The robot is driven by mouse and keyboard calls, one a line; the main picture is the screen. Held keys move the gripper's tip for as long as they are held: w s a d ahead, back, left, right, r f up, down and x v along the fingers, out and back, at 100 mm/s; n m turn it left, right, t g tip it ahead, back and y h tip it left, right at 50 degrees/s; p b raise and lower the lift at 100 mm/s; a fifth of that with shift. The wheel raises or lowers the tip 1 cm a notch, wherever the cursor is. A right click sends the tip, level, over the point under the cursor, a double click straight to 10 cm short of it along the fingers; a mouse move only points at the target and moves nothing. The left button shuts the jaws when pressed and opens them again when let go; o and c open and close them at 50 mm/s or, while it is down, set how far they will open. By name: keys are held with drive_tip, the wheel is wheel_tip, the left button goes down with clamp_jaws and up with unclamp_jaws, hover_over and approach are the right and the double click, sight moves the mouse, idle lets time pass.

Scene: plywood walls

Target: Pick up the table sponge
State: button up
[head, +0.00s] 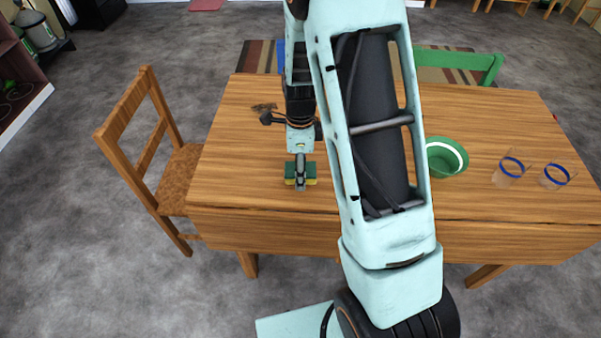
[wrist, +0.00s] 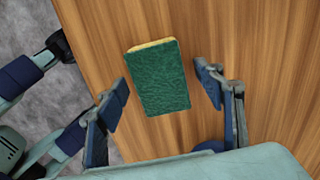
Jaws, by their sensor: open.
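The table sponge (wrist: 158,80) is green on top with a yellow side. In the wrist view it lies on the wooden table, slightly tilted, in the gap between the two fingers. My gripper (wrist: 165,92) is open and empty, its blue-padded fingers on either side of the sponge with space between. In the head view the sponge (head: 311,171) shows near the table's front left part, with my gripper (head: 300,182) over it and partly hiding it. I cannot tell the exact height of the fingers above the table.
The wooden table (head: 480,135) also holds a green bowl (head: 437,166) and two blue-rimmed glasses (head: 508,172) (head: 554,177) at the right. A wooden chair (head: 150,150) stands at the left edge. My arm hides the table's middle.

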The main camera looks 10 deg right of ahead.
drive_tip(key=shift+f, duration=0.15)
drive_tip(key=c, duration=1)
drive_tip(key=shift+c, duration=0.2)
drive_tip(key=shift+r, duration=0.4)
wheel_tip(320, 180, up, 2)
drive_tip(key=shift+w+r, duration=0.1)
drive_tip(key=s+a+r+p, duration=0.2)
drive_tip(key=s+a+r, duration=0.2)
drive_tip(key=s+r, duration=0.6)
drive_tip(key=s, duration=0.3)
drive_tip(key=shift+s, duration=0.3)
